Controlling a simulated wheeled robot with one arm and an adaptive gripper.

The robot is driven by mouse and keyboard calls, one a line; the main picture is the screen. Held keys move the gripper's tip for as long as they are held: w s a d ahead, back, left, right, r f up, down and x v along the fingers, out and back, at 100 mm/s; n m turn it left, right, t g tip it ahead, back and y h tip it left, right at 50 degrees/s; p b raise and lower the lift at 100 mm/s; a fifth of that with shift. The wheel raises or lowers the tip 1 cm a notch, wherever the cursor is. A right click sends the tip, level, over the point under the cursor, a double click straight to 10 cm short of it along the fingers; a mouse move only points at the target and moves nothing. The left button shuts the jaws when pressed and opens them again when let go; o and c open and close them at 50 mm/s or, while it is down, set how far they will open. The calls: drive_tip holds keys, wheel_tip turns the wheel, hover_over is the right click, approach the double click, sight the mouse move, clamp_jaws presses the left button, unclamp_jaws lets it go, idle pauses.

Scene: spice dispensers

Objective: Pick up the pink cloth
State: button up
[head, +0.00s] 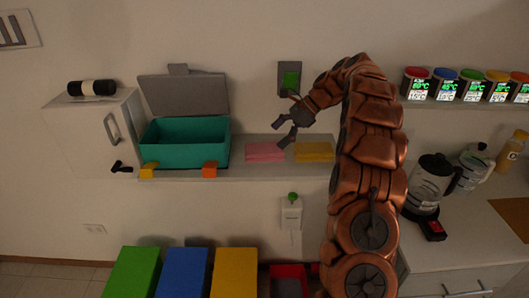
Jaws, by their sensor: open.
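The pink cloth (265,152) lies flat on the wall shelf, between the teal box and a yellow cloth. My gripper (285,128) is open and empty. In the picture it is just above and to the right of the pink cloth, with its fingers pointing left and down. No contact with the cloth shows, and the exact gap between them cannot be told from this view.
The yellow cloth (314,152) lies right of the pink one. The teal box (185,145) with its lid up stands to the left. Green, blue and yellow bins (235,272) stand below. A kettle (430,185) stands right.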

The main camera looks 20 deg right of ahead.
sight(266, 147)
drive_tip(key=shift+w+d+f, duration=0.25)
drive_tip(key=shift+d+f, duration=0.05)
drive_tip(key=shift+d, duration=0.3)
drive_tip(key=shift+f, duration=0.1)
drive_tip(key=shift+p+x, duration=0.4)
drive_tip(key=shift+x, duration=0.8)
drive_tip(key=shift+w+a+f+p, duration=0.25)
drive_tip(key=shift+w+a+p, duration=0.05)
drive_tip(key=shift+a+p, duration=0.1)
drive_tip(key=p+x, duration=0.1)
drive_tip(key=x, duration=0.3)
drive_tip(key=shift+w+f+p, duration=0.1)
drive_tip(key=shift+w+p, duration=0.1)
drive_tip(key=shift+p, duration=0.1)
drive_tip(key=shift+d, duration=0.1)
drive_tip(key=shift+c, duration=0.3)
drive_tip(key=c, duration=1.1)
